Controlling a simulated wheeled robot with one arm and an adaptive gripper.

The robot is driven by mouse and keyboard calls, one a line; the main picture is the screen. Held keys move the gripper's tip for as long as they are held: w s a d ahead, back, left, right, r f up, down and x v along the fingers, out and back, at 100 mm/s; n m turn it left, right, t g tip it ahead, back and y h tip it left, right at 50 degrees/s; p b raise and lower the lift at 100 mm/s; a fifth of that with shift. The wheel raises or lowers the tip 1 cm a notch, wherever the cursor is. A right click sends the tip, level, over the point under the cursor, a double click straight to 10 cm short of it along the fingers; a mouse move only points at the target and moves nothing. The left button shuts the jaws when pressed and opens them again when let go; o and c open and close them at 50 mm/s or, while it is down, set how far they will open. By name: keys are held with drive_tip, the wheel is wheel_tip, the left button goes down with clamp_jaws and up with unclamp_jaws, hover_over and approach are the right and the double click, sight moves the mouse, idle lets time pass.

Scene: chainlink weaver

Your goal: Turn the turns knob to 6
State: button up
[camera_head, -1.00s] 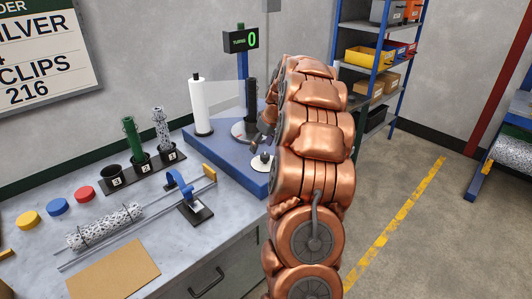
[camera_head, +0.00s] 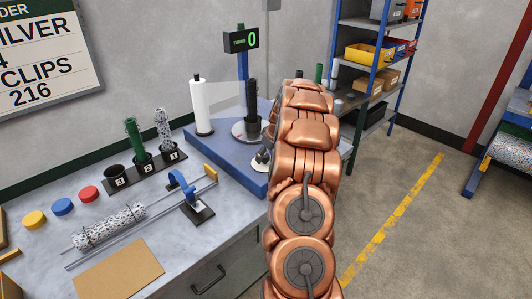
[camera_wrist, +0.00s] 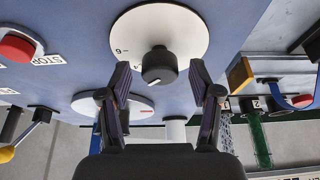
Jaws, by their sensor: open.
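The turns knob (camera_wrist: 158,64) is a dark round knob on a white dial (camera_wrist: 180,28) in the wrist view. A white pointer line shows on its near lower edge, and a mark that looks like 6 is printed left of the knob. My gripper (camera_wrist: 160,68) is open, with one finger on each side of the knob and a gap visible on both sides. In the head view the white dial (camera_head: 257,164) shows only partly beside my arm; the knob and gripper are mostly hidden there.
A red stop button (camera_wrist: 16,46) and a yellow-balled lever (camera_wrist: 8,152) are at the left of the wrist view. A white roll (camera_head: 201,107) and a dark post (camera_head: 253,107) stand on the blue machine. Numbered cups (camera_head: 115,176) with coils stand left of it.

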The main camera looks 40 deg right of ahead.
drive_tip(key=shift+f, duration=0.2)
drive_tip(key=c, duration=1.1)
drive_tip(key=shift+w, duration=0.1)
drive_tip(key=m+b, duration=0.1)
drive_tip(key=m+h+b, duration=0.1)
drive_tip(key=m+b, duration=0.1)
drive_tip(key=shift+a+f+m+h, duration=0.1)
drive_tip(key=shift+f+m+h, duration=0.05)
drive_tip(key=shift+m+h, duration=0.15)
drive_tip(key=m+h+b, duration=0.1)
drive_tip(key=m+b, duration=0.1)
drive_tip(key=m+g+b, duration=0.1)
drive_tip(key=m+b, duration=0.1)
drive_tip(key=m, duration=0.1)
drive_tip(key=shift+h+b, duration=0.3)
drive_tip(key=shift+h, duration=0.1)
drive_tip(key=shift+r+m, duration=0.2)
drive_tip(key=shift+m, duration=0.1)
